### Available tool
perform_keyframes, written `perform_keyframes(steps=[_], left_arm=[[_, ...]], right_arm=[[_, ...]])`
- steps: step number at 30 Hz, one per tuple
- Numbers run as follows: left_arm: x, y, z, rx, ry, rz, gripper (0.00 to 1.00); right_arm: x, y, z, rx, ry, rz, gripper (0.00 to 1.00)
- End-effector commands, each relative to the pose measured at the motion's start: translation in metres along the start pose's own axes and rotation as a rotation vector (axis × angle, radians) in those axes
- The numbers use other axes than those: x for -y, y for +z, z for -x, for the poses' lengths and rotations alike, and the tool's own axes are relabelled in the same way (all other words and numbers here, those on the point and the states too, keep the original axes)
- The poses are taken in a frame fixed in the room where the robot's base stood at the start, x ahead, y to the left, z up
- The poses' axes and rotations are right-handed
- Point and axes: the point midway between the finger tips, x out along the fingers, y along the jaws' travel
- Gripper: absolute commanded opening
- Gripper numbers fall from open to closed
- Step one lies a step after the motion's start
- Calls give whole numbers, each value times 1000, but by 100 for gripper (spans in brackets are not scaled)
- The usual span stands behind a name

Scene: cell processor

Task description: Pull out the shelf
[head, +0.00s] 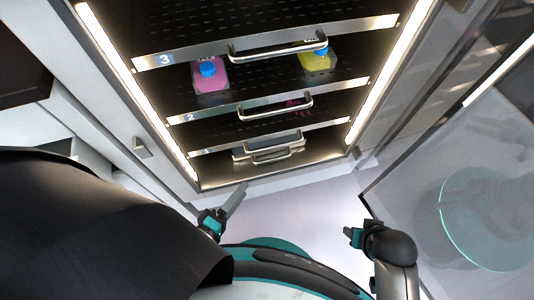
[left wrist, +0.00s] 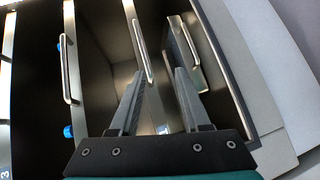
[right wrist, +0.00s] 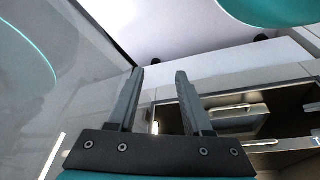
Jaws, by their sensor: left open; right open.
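The cabinet holds stacked shelves with metal front strips and bar handles: shelf 3 (head: 165,60) at top, shelf 2 (head: 187,117) in the middle and shelf 1 (head: 328,125) at the bottom. Their handles are the top handle (head: 278,49), middle handle (head: 275,110) and lowest handle (head: 270,155). My left gripper (head: 232,205) is open and empty, low in front of the cabinet. In the left wrist view, its fingers (left wrist: 158,75) point at the shelf fronts, with a handle (left wrist: 141,50) just beyond them. My right gripper (right wrist: 160,75) is open and empty, lower right of the cabinet.
A pink bottle (head: 211,78) and a yellow bottle (head: 318,60), both blue-capped, stand on the shelf marked 2. A glass panel (head: 430,190) stands at right. Pale floor (head: 300,205) is clear in front of the cabinet.

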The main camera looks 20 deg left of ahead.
Motion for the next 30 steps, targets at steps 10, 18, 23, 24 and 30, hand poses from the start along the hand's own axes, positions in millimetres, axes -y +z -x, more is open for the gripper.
perform_keyframes(steps=[10,18,23,24,30], left_arm=[[-22,2,-5,-9,119,191,47],[-27,1,-54,-10,120,189,47],[-30,0,-84,-10,119,188,47],[-31,0,-90,-10,119,188,47],[-34,0,-122,-10,117,187,47]], right_arm=[[2,-11,25,-19,-3,-5,50],[1,-22,46,-58,0,-6,50],[0,-28,63,-83,1,-7,50],[0,-29,67,-90,2,-7,50],[-1,-33,90,-122,4,-8,50]])
